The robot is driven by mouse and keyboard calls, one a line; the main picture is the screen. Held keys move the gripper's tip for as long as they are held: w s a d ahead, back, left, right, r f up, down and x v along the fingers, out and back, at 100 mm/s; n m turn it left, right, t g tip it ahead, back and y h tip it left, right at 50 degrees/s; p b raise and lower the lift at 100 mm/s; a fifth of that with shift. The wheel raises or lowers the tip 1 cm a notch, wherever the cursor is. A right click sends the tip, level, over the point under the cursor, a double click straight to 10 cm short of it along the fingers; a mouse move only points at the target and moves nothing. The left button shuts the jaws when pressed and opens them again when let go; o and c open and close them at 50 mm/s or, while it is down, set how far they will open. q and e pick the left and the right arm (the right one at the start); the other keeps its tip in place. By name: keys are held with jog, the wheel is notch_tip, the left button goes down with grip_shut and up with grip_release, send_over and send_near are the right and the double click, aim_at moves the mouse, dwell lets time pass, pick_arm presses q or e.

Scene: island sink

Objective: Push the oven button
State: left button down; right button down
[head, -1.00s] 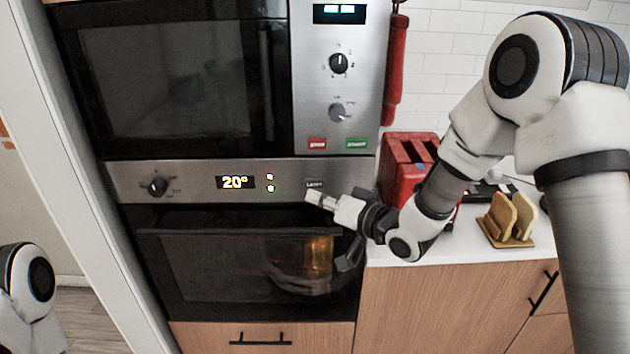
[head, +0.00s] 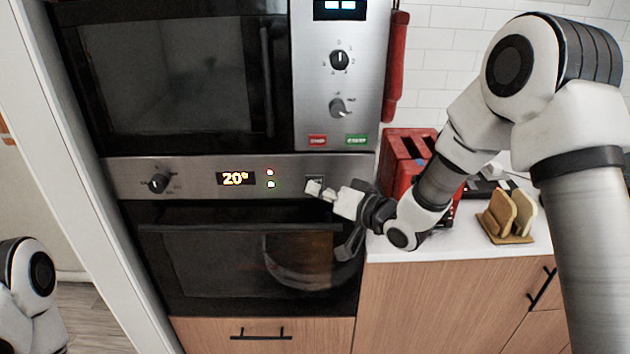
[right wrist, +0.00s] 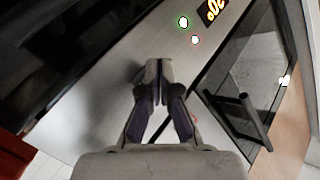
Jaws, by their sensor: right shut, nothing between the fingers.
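The oven (head: 262,250) is built in under a microwave, with a steel control panel (head: 207,180) above its door. A small dark oven button (head: 315,179) sits near the panel's right end, partly covered by my right gripper (head: 314,187). This gripper is shut and empty, its fingertips over the lower part of the button in the head view. In the right wrist view my shut fingertips (right wrist: 158,70) point at the steel panel (right wrist: 115,85), and the button is hidden there. Whether they touch it I cannot tell. My left gripper is out of view.
The panel also has a knob (head: 158,184), a lit display (head: 236,179) reading 20 and two small lights. The door handle (head: 240,228) runs below. A red toaster (head: 400,165) and a holder with bread slices (head: 507,214) stand on the counter to the right.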

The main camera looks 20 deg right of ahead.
dwell(0.5)
jog(key=shift+w+d, duration=0.1)
jog(key=shift+w, duration=0.35)
dwell(0.3)
jog(key=shift+s, duration=0.5)
jog(key=shift+s, duration=0.1)
